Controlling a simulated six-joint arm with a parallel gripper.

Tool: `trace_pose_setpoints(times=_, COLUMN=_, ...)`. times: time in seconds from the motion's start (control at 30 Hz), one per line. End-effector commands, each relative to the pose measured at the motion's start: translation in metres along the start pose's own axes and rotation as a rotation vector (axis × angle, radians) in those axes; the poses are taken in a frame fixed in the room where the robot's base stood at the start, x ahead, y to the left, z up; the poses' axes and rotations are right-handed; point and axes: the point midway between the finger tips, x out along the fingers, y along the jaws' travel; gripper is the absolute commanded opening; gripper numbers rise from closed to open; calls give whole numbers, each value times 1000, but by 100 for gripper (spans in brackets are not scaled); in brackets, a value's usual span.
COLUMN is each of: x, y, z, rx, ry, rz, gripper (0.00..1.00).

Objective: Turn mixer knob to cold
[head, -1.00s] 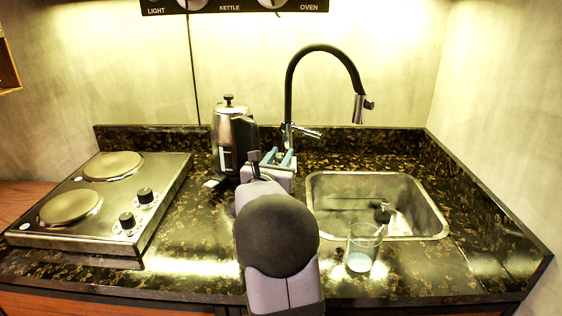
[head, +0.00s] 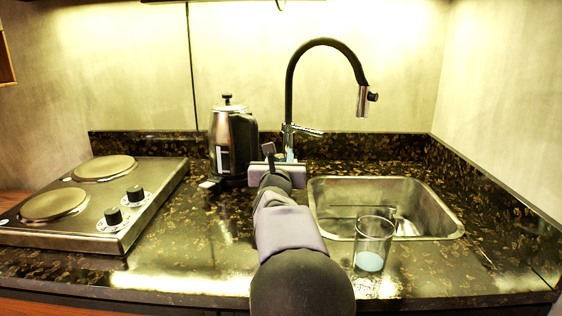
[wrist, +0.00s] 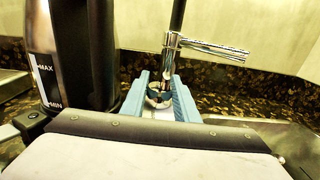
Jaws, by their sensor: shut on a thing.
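The black and chrome mixer tap (head: 290,100) stands behind the sink, its hose arching right. Its knob, a chrome lever (head: 304,130), sticks out to the right from the tap body. It also shows in the wrist view as the lever (wrist: 212,46), above and right of my fingers. My gripper (wrist: 160,92) has blue fingers on both sides of the lower chrome tap body, below the lever. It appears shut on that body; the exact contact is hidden. In the head view my arm hides most of the fingers.
A steel kettle (head: 222,145) stands close to the left of my gripper. A sink (head: 450,215) lies to the right, with a glass (head: 372,240) by its front edge. A two-plate hob (head: 150,190) is at the left. A stone upstand (head: 380,145) runs behind the tap.

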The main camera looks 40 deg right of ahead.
Motion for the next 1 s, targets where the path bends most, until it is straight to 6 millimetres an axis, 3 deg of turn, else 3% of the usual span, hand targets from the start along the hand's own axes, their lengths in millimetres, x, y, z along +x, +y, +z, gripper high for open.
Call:
trace_pose_setpoints(times=0.13, x=0, y=1, z=2, rx=-1, ry=-3, rz=1, gripper=5)
trace_pose_setpoints(times=0.17, x=0, y=1, z=2, rx=-1, ry=-3, rz=1, gripper=32)
trace_pose_setpoints(times=0.2, x=0, y=1, z=2, rx=-1, ry=-3, rz=1, gripper=34)
trace_pose_setpoints(times=0.63, x=-7, y=0, z=0, rx=0, ry=0, rz=0, gripper=34)
trace_pose_setpoints(times=1.0, x=-49, y=1, z=1, rx=1, ry=-2, rz=1, gripper=34)
